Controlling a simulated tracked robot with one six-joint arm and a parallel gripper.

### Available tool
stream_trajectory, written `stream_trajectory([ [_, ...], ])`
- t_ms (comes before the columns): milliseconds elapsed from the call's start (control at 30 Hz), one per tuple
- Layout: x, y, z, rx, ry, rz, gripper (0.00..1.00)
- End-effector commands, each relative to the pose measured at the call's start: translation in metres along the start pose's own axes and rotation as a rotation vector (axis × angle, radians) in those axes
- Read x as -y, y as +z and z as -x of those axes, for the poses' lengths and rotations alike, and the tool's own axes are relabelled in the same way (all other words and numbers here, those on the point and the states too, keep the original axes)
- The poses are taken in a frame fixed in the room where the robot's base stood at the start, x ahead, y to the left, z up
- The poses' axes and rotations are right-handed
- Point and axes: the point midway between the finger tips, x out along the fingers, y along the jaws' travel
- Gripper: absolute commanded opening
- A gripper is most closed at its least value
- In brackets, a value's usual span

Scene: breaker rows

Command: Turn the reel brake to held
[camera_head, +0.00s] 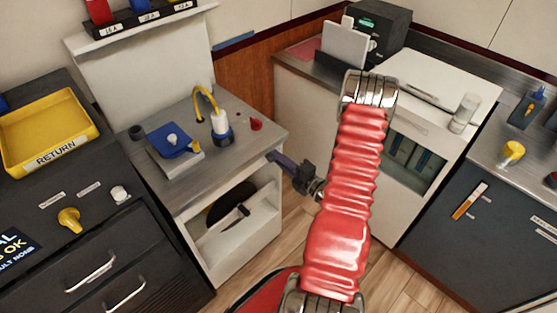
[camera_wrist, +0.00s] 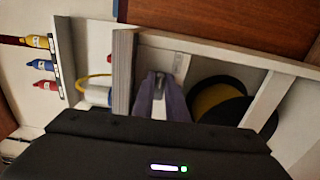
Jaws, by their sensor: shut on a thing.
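The reel (camera_head: 232,205) is a dark disc inside the open white cabinet under the grey counter. In the wrist view the reel (camera_wrist: 222,100) shows a black rim and a yellow core. My gripper (camera_head: 274,157) reaches the right edge of this cabinet, just below the countertop. In the wrist view my gripper's two purple-grey fingers (camera_wrist: 160,80) are shut on a small grey part (camera_wrist: 158,88), which looks like the reel brake's handle. The fingers hide most of it, so I cannot tell its setting. A pale label plate (camera_wrist: 182,65) sits beside the fingers.
The countertop (camera_head: 255,135) above holds a blue-topped device (camera_head: 170,140) and a white bottle with a yellow tube (camera_head: 220,122). A yellow return tray (camera_head: 45,135) is at left. A white cabinet (camera_head: 430,85) stands at right. Wooden floor (camera_head: 300,238) lies open between.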

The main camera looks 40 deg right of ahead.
Motion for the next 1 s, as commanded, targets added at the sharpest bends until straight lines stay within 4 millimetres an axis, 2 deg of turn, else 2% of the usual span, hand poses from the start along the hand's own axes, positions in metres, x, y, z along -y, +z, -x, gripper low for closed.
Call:
stream_trajectory([
  [533,0.0025,0.0041,0.0005,0.011,-0.006,-0.034,0.00],
  [567,0.0025,0.0041,0.0005,0.011,-0.006,-0.034,0.14],
  [800,0.0017,0.0024,0.0004,0.006,-0.004,-0.034,0.31],
  [1000,0.0013,0.0016,0.0004,0.005,-0.003,-0.034,0.31],
])
